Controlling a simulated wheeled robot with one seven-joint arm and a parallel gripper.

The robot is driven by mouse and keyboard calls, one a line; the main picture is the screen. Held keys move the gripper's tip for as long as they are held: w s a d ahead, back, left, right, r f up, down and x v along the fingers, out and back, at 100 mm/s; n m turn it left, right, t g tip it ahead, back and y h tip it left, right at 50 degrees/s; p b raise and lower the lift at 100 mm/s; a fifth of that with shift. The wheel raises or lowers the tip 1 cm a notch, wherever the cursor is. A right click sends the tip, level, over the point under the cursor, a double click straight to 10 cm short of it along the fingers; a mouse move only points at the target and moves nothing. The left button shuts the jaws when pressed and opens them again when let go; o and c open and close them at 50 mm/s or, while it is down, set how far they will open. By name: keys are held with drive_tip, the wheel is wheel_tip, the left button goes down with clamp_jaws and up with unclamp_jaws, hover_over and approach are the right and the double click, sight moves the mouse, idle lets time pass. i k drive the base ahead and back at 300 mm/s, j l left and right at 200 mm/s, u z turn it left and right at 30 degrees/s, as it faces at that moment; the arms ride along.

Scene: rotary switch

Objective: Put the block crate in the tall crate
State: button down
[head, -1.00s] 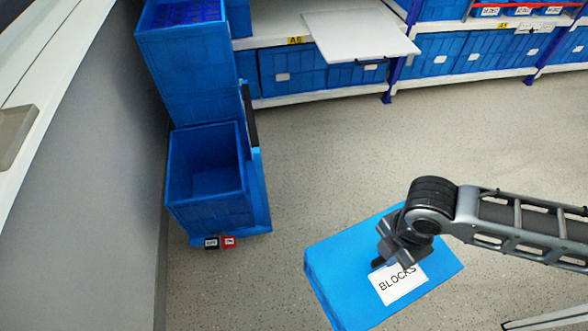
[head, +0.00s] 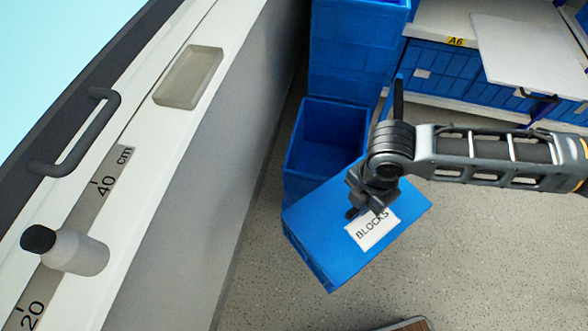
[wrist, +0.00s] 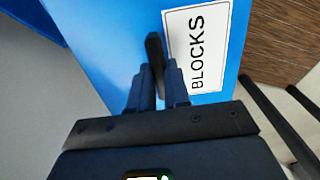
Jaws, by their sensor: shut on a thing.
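The block crate (head: 330,232) is a blue box with a white BLOCKS label, held up and tilted in the head view. My gripper (head: 358,205) is shut on it beside the label. In the wrist view the fingers (wrist: 157,78) close on a dark grip piece at the blue face of the block crate (wrist: 110,30). An open blue crate (head: 300,165), which appears to be the tall crate, stands beyond it. The block crate hides part of its front and lower side; its opening faces up and looks empty where visible.
A blue crate stack (head: 350,60) rises behind the open crate. Shelves stand at back right.

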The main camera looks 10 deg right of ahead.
sight(322, 174)
drive_tip(key=i+l+u, duration=0.25)
drive_tip(key=l, duration=0.15)
drive_tip(key=i+l+u, duration=0.25)
drive_tip(key=l, duration=0.15)
drive_tip(key=i+l+u, duration=0.3)
drive_tip(key=l, duration=0.5)
drive_tip(key=l+u, duration=0.25)
drive_tip(key=l, duration=0.55)
drive_tip(key=i+l+u, duration=0.1)
drive_tip(key=l+u, duration=0.2)
drive_tip(key=l, duration=0.6)
